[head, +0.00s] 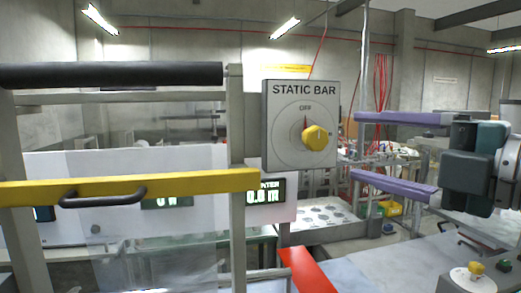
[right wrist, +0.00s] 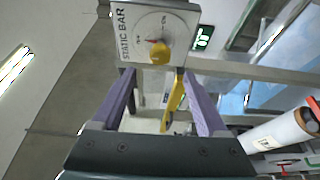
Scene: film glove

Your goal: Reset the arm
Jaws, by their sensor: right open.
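My right gripper (head: 357,147) comes in from the right in the head view. Its two purple fingers are wide apart, one above the other, with nothing between them. They point left toward the grey STATIC BAR switch box (head: 275,155), and a gap appears between the fingertips and the box. The box has a round dial with a yellow knob (head: 316,137) and a red mark below OFF. In the right wrist view, the open gripper (right wrist: 158,75) faces the box (right wrist: 126,53) and its yellow knob (right wrist: 161,54). My left gripper is not in view.
A yellow bar (head: 200,184) with a dark handle crosses the left, below a black roller (head: 110,75). A red bar (head: 310,270) lies low in the middle. A control panel with a yellow button (head: 476,268) stands at lower right. A white roll (right wrist: 275,134) shows in the wrist view.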

